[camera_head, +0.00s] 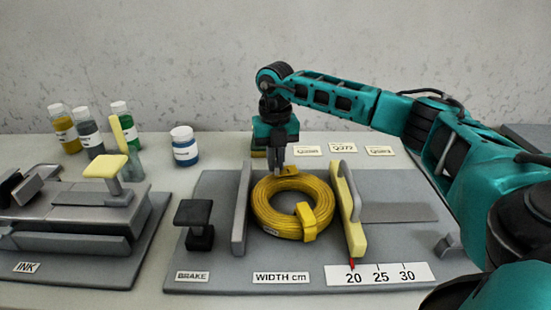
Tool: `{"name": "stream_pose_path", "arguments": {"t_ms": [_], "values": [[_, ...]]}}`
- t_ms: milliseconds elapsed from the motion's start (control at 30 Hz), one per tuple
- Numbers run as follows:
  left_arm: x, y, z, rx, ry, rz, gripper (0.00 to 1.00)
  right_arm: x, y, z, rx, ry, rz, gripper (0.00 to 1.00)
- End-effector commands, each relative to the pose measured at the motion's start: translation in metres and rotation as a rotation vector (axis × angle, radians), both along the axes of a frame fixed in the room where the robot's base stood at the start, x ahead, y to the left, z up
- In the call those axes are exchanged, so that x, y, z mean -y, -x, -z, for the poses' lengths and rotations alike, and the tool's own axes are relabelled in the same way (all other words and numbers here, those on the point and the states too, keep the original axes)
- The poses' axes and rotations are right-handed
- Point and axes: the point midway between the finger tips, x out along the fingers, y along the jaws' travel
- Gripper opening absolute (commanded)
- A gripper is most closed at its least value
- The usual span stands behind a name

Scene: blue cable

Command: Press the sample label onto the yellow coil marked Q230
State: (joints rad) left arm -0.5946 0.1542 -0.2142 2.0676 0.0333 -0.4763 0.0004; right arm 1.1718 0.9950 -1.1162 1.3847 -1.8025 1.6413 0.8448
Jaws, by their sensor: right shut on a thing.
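The yellow coil (263,205) lies flat on a grey board between a grey upright plate and a yellow-edged plate. A yellow block (307,218) sits on its front right part; I cannot read Q230 on the coil. My right gripper (284,166) points down at the far side of the coil. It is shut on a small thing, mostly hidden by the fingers. I cannot tell whether that thing is the sample label, or whether it touches the coil. My left gripper is not in view.
Small printed cards (342,149) lie behind the board. A BRAKE post (195,222) stands left of the coil and a width scale (380,275) in front. An INK station with a yellow-topped stamp-like handle (105,166) is at left, with several bottles (184,147) behind.

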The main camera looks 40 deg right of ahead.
Motion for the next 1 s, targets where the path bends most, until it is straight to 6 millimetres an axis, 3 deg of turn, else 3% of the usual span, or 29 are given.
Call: {"name": "stream_pose_path", "arguments": {"t_ms": [1000], "values": [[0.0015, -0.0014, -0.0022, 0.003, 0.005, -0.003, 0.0, 0.0001, -0.0002, 0.0087, 0.0, 0.0, 0.0, 0.0]]}}
